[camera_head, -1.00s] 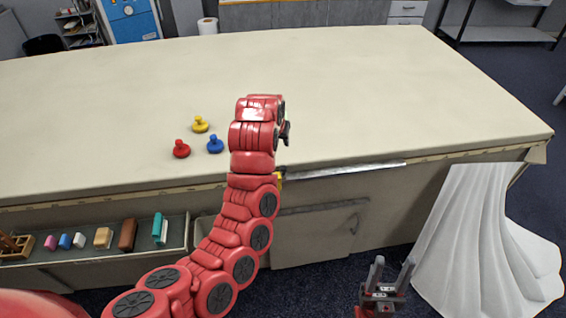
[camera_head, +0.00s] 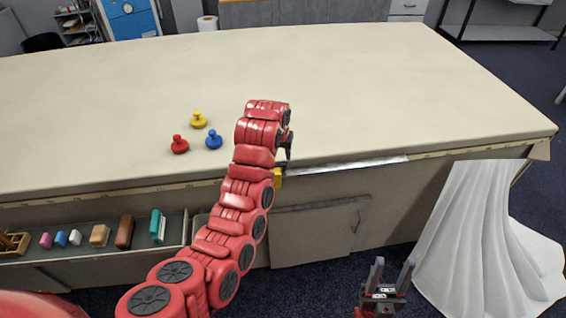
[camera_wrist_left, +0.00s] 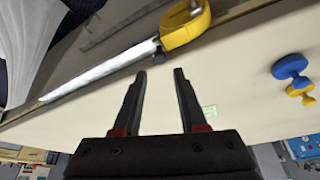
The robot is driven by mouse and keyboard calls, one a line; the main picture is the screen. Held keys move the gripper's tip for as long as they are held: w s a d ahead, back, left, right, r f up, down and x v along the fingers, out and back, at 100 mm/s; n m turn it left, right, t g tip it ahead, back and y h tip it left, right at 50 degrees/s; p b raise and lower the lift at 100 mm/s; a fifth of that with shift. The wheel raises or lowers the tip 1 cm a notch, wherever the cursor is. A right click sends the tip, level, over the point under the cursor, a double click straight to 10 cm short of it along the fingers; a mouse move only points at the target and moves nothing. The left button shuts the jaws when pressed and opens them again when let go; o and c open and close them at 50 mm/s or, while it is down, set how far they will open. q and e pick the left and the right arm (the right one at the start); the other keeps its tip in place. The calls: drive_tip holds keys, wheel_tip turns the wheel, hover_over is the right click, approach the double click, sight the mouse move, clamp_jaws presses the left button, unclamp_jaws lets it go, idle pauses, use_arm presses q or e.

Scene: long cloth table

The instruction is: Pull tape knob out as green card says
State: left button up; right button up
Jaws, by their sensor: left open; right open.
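My left gripper (camera_head: 287,153) is open and empty over the table's front edge, partly hidden by its own arm; its fingers (camera_wrist_left: 160,72) show in the left wrist view. Just beyond the fingertips is a yellow tape case (camera_wrist_left: 187,30), mostly hidden behind my arm in the head view (camera_head: 278,179). A silver tape strip (camera_head: 350,168) runs right from it along the edge; it also shows in the wrist view (camera_wrist_left: 95,76). A small dark piece (camera_wrist_left: 159,51) sits where strip and case meet. A small green card (camera_wrist_left: 209,111) lies right of the fingers, its writing unreadable. My right gripper (camera_head: 388,280) is open, empty and low.
Red (camera_head: 180,145), yellow (camera_head: 199,120) and blue (camera_head: 214,140) knobs stand on the table left of my left arm. An open drawer (camera_head: 186,238) with several small blocks is below the front edge. A white cloth (camera_head: 470,235) hangs at right. The table's middle is clear.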

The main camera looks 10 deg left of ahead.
sight(283, 164)
use_arm(q)
drive_tip(key=shift+p+x, duration=0.85)
drive_tip(key=shift+x, duration=2.85)
drive_tip(key=shift+c, duration=0.4)
clamp_jaws()
